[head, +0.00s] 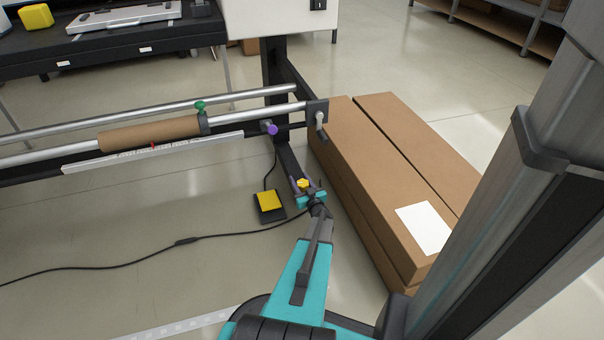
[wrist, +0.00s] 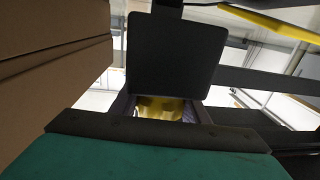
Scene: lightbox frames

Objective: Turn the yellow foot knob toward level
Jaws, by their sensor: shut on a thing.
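The yellow foot knob (head: 303,183) is at the lower end of the dark machine leg, near the floor. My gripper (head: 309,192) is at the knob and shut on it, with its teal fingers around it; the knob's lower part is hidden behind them. In the wrist view the yellow knob (wrist: 160,107) shows in a narrow gap between the dark pad and the teal part of my gripper (wrist: 158,115). I cannot see the level or the knob's angle clearly.
Long cardboard boxes (head: 372,170) lie close to the right of the knob. A pedal with a yellow top (head: 269,201) is on the floor just left of it, with a black cable (head: 187,241). The roll rails (head: 250,115) are above left.

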